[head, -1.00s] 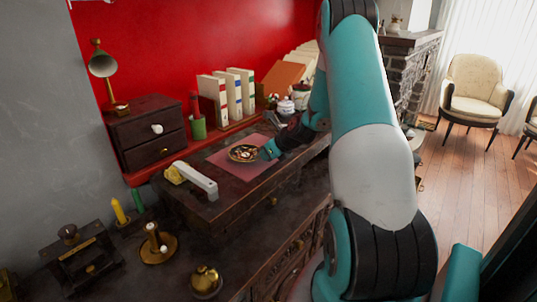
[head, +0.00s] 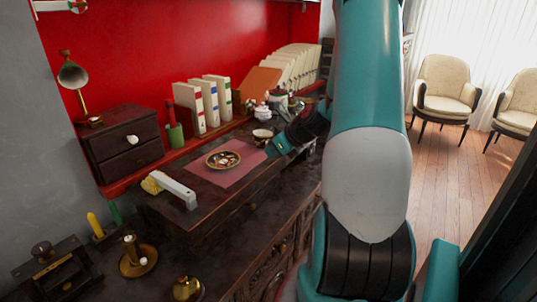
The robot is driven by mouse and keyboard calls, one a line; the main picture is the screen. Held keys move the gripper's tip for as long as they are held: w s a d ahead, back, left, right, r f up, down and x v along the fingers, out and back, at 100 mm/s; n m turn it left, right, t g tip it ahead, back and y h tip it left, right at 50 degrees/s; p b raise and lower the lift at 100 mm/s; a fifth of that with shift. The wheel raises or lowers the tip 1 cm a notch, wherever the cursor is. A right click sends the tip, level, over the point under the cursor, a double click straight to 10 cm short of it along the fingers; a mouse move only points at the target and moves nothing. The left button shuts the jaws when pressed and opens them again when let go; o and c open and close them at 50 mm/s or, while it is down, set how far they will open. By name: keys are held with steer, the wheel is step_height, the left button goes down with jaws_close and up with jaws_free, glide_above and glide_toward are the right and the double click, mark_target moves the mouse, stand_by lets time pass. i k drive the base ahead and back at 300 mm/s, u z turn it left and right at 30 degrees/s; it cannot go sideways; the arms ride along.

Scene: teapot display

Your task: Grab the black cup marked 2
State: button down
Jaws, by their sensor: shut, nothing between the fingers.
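I cannot pick out a black cup marked 2 for certain. A small cup (head: 262,137) with a pale inside stands on the desk behind the pink mat; no mark on it can be read. My gripper (head: 294,107) is small and partly hidden by my wrist. It appears shut and empty, over the back right of the desk, to the right of and beyond the small cup, near the pots.
White jars (head: 262,111) and a grey-green pot (head: 279,95) stand at the back. White binders (head: 210,100) line the red wall. The wooden floor (head: 452,180) at right is clear.

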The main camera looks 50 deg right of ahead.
mark_target(260, 138)
steer(key=z, duration=1.25)
